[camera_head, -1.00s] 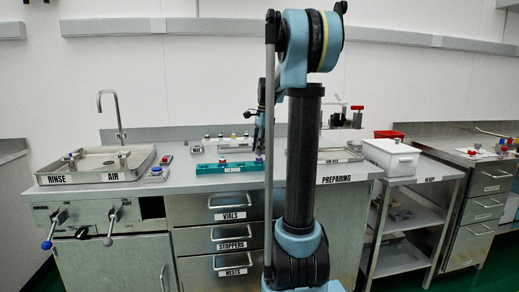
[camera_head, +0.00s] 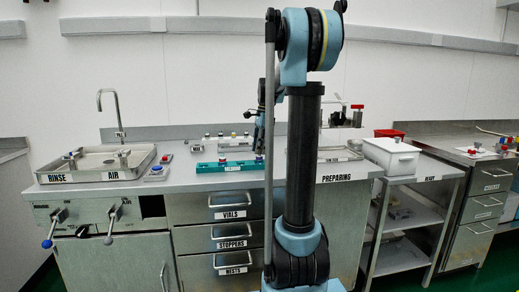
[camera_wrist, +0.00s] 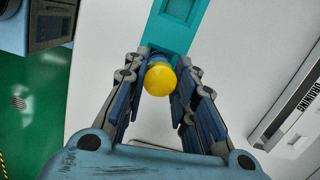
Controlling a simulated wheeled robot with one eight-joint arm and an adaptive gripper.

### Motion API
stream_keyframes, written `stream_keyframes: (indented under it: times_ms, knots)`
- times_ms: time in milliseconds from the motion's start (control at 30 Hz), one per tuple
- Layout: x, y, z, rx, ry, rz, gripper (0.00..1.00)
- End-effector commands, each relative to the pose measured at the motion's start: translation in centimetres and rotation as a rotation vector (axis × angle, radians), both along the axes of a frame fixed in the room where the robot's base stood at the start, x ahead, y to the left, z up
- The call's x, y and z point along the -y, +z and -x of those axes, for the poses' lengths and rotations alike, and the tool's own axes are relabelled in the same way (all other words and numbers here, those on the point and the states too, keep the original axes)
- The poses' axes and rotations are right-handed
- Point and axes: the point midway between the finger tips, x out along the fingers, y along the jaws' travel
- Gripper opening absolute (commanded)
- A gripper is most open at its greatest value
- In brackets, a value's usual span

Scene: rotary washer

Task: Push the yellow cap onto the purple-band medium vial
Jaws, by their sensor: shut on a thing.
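The yellow cap (camera_wrist: 160,80) sits between the two fingers of my gripper (camera_wrist: 161,74) in the wrist view, and the gripper is shut on it. Something blue-purple shows just behind the cap, at the end of the teal rack (camera_wrist: 176,30); the cap hides most of it, so I cannot tell whether they touch. In the head view my gripper (camera_head: 259,142) hangs over the right end of the teal rack (camera_head: 208,168). A small purple-blue spot (camera_head: 259,157) shows there, probably the purple-band vial. The cap cannot be made out in the head view.
A red-topped piece (camera_head: 222,159) stands on the rack's left part. A row of small vials (camera_head: 232,137) stands behind. The sink (camera_head: 95,163) is at left, a white box (camera_head: 391,156) at right. The counter in front of the rack is mostly clear.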

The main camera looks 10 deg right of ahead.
Motion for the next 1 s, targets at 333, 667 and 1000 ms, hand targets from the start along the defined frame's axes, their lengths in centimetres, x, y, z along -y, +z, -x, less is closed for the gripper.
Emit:
stream_keyframes:
  times_ms: [333, 667, 1000]
  knots:
    - [0.03, -0.29, 0.01, 0.000, 0.000, 0.000, 0.13]
    - [0.03, -0.51, 0.02, 0.000, 0.000, 0.000, 0.13]
    - [0.03, -0.72, 0.02, 0.000, 0.000, 0.000, 0.13]
